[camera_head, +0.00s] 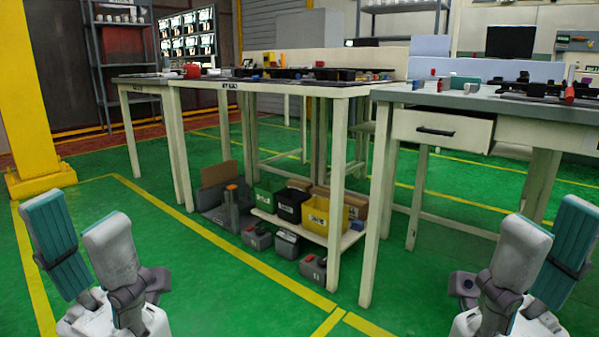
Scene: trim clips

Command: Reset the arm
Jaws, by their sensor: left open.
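My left gripper (82,240) is at the lower left of the head view, fingers pointing up and apart, with nothing between them. My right gripper (546,247) is at the lower right, fingers also pointing up with a gap between them, and it looks empty. Both are in front of the worktables, over the green floor, and touch nothing that I can see. My arms behind the grippers are mostly out of view.
A long worktable (255,91) with parts stands ahead, its lower shelf (300,228) holding bins. A second table (445,98) with a drawer (440,129) is at right. A yellow column (33,90) stands left. The green floor (230,290) between my grippers is clear.

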